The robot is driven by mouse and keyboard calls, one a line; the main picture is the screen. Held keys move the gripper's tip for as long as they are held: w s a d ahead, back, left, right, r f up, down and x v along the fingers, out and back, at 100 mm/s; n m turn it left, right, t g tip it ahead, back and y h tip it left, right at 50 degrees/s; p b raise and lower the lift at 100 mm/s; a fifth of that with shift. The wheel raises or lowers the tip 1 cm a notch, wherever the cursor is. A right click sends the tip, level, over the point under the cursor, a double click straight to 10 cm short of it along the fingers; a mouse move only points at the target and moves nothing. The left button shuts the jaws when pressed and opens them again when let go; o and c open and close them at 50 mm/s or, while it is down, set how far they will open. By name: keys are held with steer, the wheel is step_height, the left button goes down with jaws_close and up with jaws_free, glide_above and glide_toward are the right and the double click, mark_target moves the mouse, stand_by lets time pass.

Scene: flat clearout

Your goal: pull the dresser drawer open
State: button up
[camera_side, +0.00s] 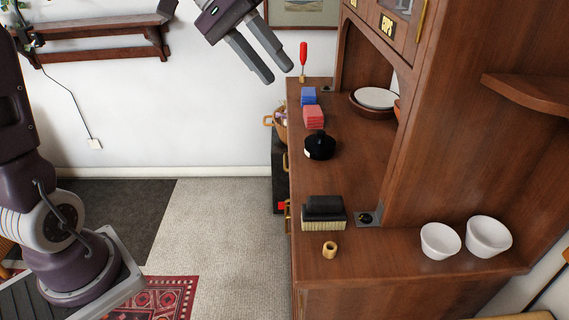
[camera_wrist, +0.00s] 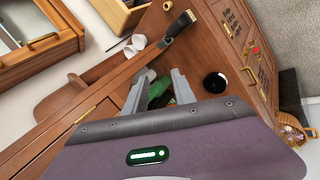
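The brown wooden dresser (camera_side: 345,165) fills the right of the side view, and its worktop (camera_wrist: 205,50) runs diagonally through the wrist view. Its drawer fronts face left in the side view, seen almost edge-on, with brass handles (camera_side: 287,215) along the edge. In the wrist view the front slopes away at the right, with a brass handle (camera_wrist: 249,76) on it. No drawer visibly stands out from the front. My gripper (camera_side: 281,75) is above the far end of the worktop, fingers apart, empty and clear of the handles. Both fingers show in the wrist view (camera_wrist: 158,92).
A basket (camera_side: 271,122) stands left of the dresser. Carpet (camera_side: 225,240) before it is largely clear.

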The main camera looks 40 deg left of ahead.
steer(key=w+a+f+n+t+h, duration=0.2)
steer(key=w+a+n+t, duration=0.15)
steer(key=w+a, duration=0.6)
steer(key=w+a+f+n+t+h, duration=0.15)
steer(key=w+a+t, duration=0.35)
steer(key=a, duration=0.7)
steer(key=g, duration=0.1)
glide_toward(285, 161)
steer(key=w+d, duration=0.2)
steer(key=shift+n+h, duration=0.35)
steer(key=shift+n, duration=0.05)
steer(key=x, duration=0.2)
steer(key=f+x, duration=0.1)
steer(key=x, duration=0.4)
steer(key=shift+w+a+f, duration=0.15)
steer(key=shift+w+f, duration=0.05)
steer(key=shift+f, duration=0.1)
jaws_close()
